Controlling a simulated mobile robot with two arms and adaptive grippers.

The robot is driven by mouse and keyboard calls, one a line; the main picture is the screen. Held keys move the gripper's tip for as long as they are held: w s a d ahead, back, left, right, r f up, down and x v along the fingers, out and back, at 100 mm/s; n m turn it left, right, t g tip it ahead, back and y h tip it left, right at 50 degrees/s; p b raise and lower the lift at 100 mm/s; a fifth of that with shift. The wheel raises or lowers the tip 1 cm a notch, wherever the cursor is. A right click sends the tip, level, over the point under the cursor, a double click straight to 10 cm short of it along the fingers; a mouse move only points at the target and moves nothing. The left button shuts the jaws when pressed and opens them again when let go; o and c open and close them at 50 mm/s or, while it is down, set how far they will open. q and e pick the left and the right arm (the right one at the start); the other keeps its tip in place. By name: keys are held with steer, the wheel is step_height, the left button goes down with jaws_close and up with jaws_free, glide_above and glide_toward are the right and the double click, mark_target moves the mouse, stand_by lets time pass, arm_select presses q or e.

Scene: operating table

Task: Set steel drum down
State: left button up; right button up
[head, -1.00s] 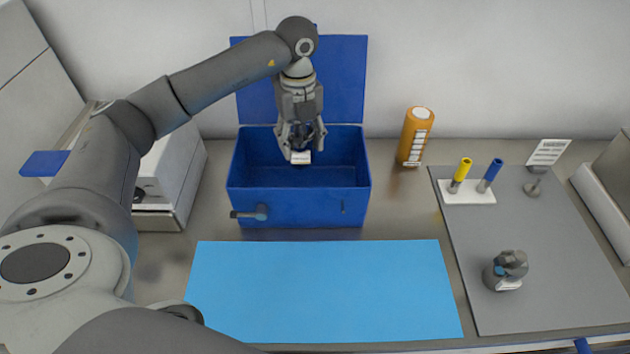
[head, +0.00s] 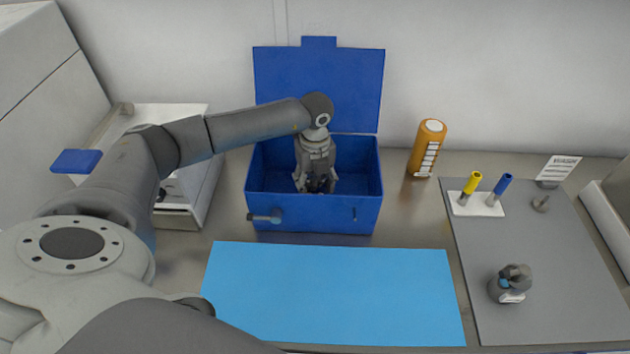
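My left gripper (head: 317,186) points down inside the open blue box (head: 315,218), near its middle. Its fingers are partly hidden by the box's front wall. Something dark shows between the fingers, but I cannot make out what it is or whether they grip it. No drum can be clearly seen in the box. I cannot tell if this is a steel drum.
The box's lid (head: 325,90) stands open behind it, and a handle (head: 264,218) sticks out in front. An orange labelled bottle (head: 426,150) stands to the right. The grey mat (head: 545,240) bears a white holder (head: 477,205) with yellow and blue tools. The light blue mat (head: 335,295) is bare.

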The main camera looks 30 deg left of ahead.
arm_select(q)
steer(key=o, duration=1.2)
steer(key=shift+f, duration=0.1)
arm_select(e)
steer(key=shift+s+d+f, duration=0.1)
steer(key=shift+s+f, duration=0.05)
steer(key=shift+s, duration=0.4)
steer(key=shift+w, duration=0.1)
arm_select(q)
steer(key=shift+r, duration=0.4)
step_height(320, 180, up, 10)
steer(key=b, duration=0.4)
steer(key=shift+r, duration=0.8)
arm_select(e)
steer(key=shift+d+f, duration=0.15)
steer(key=shift+f, duration=1.8)
